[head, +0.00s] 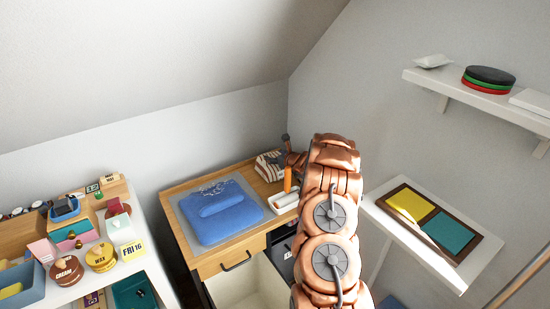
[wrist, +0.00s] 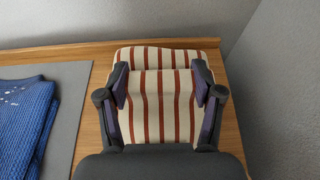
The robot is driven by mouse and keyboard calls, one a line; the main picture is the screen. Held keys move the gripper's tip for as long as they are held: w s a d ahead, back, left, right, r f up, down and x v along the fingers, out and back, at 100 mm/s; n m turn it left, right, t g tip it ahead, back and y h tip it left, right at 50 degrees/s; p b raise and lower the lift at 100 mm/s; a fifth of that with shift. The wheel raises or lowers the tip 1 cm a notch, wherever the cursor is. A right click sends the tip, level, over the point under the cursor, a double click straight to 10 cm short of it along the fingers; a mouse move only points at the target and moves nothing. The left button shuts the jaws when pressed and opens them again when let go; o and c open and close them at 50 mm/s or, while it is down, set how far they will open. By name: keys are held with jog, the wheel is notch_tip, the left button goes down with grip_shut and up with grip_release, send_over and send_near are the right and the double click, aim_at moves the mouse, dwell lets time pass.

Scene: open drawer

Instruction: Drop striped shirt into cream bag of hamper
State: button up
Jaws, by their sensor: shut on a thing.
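The striped shirt (wrist: 160,105), cream with red-brown stripes, lies folded on the wooden desktop in the wrist view. In the head view the shirt (head: 270,164) is at the desk's back right corner, partly behind my arm. My gripper (wrist: 160,78) is shut on the shirt, with one finger against each side. A cream-lined open compartment (head: 240,283) is below the desk's front edge in the head view. I cannot tell whether it is the hamper's cream bag or a drawer.
A folded blue garment (head: 222,215) lies on a grey mat left of the shirt. A white roll-like item (head: 284,202) and an orange object are near my arm. A cluttered white table (head: 110,270) stands left. A wall shelf (head: 470,92) and a white table with colored panels (head: 435,225) are right.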

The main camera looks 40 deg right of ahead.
jog(key=shift+f, duration=0.15)
jog(key=shift+f+b, duration=0.35)
jog(key=shift+b, duration=0.05)
jog(key=o, duration=1.7)
jog(key=shift+r, duration=0.1)
jog(key=shift+r+p, duration=0.4)
jog(key=shift+p, duration=0.15)
jog(key=shift+s+b, duration=0.3)
jog(key=shift+s, duration=0.05)
jog(key=b+v, duration=0.2)
jog(key=v, duration=0.9)
jog(key=shift+s, duration=0.2)
